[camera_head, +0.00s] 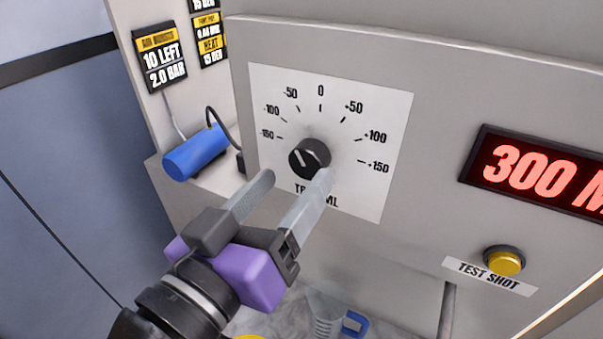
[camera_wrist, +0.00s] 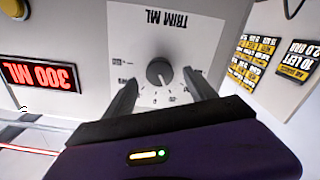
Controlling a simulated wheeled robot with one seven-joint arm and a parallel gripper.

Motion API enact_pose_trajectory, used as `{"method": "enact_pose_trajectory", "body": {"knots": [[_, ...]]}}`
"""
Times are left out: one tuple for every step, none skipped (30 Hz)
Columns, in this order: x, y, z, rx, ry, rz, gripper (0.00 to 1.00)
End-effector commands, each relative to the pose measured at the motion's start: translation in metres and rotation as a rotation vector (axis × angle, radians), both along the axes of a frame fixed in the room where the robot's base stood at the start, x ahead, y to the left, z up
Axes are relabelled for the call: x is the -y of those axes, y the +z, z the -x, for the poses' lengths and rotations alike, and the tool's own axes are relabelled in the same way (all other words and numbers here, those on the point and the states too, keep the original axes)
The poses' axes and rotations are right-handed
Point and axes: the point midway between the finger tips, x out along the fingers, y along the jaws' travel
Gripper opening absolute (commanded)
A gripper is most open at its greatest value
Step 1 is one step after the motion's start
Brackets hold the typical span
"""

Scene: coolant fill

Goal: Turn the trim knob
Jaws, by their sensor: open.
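The trim knob (camera_head: 309,158) is a round black knob with a white pointer line, on a white dial plate (camera_head: 386,131) marked from -150 to +150. Its pointer leans to the upper left, near the -100 side. My gripper (camera_head: 295,178) is open, its two grey fingers reaching toward the knob from below left in the head view. In the wrist view the picture is upside down and the knob (camera_wrist: 159,71) shows between the spread fingers (camera_wrist: 158,82), ahead of them. I cannot tell whether a finger touches it. The right finger overlaps the "TRIM ML" label in the head view.
A red display (camera_head: 540,174) reads 300 M, its end cut off. A yellow test shot button (camera_head: 504,261) sits below it. A blue cylinder (camera_head: 196,153) with a black hose is left of the dial. A measuring jug (camera_head: 326,318) with a blue handle stands below.

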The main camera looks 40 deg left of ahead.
Motion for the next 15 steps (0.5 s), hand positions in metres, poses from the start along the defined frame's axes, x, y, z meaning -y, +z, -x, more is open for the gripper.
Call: {"method": "enact_pose_trajectory", "body": {"knots": [[0.002,-0.002,0.008,0.000,0.002,-0.002,0.65],[0.002,-0.002,0.011,0.000,0.001,-0.001,0.65],[0.003,-0.002,0.016,0.001,0.002,-0.001,0.65],[0.004,-0.001,0.019,0.000,0.002,-0.001,0.65],[0.005,-0.001,0.021,-0.001,0.002,-0.001,0.65],[0.006,-0.001,0.024,-0.001,0.001,-0.001,0.65],[0.006,-0.001,0.025,0.000,0.000,0.000,0.65],[0.006,-0.001,0.026,0.000,0.000,0.000,0.65],[0.007,-0.001,0.027,-0.001,-0.001,0.000,0.65],[0.007,0.000,0.027,0.000,-0.001,0.001,0.65],[0.007,0.000,0.027,0.000,-0.001,0.001,0.65],[0.007,0.000,0.027,0.000,-0.001,0.001,0.65],[0.007,0.000,0.027,0.000,-0.001,0.001,0.65],[0.007,0.000,0.027,0.000,-0.001,0.001,0.65],[0.007,0.000,0.027,0.000,-0.001,0.001,0.65]]}}
